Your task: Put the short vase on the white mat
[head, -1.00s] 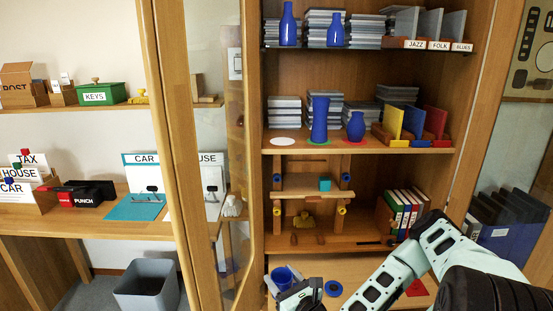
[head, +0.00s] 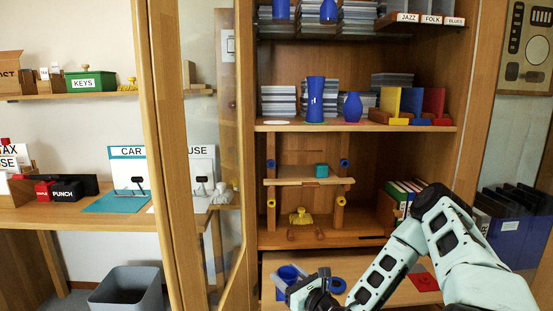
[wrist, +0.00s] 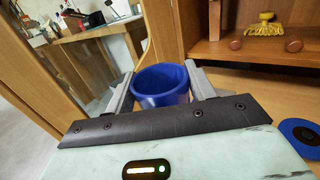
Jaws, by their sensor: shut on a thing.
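My gripper (head: 300,290) is low in front of the cabinet, over the pull-out board. It is shut on a short, wide, open-topped blue vase (head: 288,273). In the wrist view the short vase (wrist: 161,84) is upright between my two fingers (wrist: 163,90); its lower part is hidden. The white mat (head: 276,122) lies empty at the left end of the cabinet's middle shelf, well above my gripper.
A tall blue vase (head: 315,100) and a rounded blue vase (head: 353,107) stand right of the white mat, with stacked cases behind. A glass door (head: 238,150) stands left. A small plank shelf (head: 290,182) is below. A blue disc (head: 338,285) lies on the board.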

